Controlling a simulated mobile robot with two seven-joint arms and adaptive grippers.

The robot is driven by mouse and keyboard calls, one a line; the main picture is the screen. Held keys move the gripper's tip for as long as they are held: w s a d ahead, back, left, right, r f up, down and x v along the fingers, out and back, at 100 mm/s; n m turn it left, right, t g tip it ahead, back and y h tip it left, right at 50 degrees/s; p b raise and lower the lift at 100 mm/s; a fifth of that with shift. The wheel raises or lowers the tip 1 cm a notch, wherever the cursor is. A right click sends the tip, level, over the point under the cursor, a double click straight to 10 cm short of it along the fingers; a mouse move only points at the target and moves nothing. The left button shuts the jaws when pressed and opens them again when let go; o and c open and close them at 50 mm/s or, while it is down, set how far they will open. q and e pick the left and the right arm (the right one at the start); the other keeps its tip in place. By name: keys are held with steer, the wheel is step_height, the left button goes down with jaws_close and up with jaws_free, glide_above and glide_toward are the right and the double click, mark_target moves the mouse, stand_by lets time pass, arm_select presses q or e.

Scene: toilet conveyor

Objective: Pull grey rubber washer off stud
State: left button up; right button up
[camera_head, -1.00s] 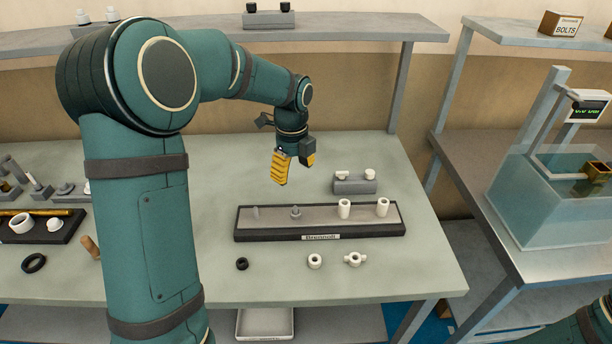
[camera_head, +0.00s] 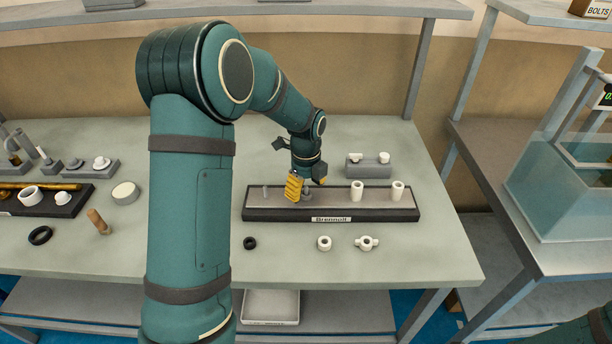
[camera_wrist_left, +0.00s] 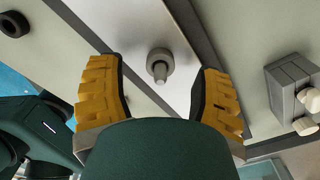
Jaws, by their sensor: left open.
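The grey rubber washer (camera_wrist_left: 151,62) sits around a stud (camera_wrist_left: 160,70) on the tray's light strip, between my open left fingers in the wrist view. My left gripper (camera_wrist_left: 158,80) is open, with one yellow finger to each side of the washer and a visible gap to both. In the head view the left gripper (camera_head: 307,186) points down over the tray (camera_head: 331,214), and its fingers partly hide the washer (camera_head: 306,197). My right gripper is not in view; only part of its arm shows at the lower right.
A bare grey peg (camera_head: 265,192) stands on the tray to the left, and white sleeves (camera_head: 357,191) stand to the right. A black ring (camera_head: 250,243), a white ring (camera_head: 324,243) and a winged white piece (camera_head: 366,243) lie in front. A grey block (camera_head: 368,170) stands behind.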

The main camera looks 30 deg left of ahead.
arm_select(q)
steer(key=shift+f, duration=1)
jaws_close()
steer(key=shift+r+p, duration=0.45)
steer(key=shift+r, duration=0.3)
stand_by(0.7)
steer(key=shift+r+p, duration=2)
steer(key=shift+r, duration=0.65)
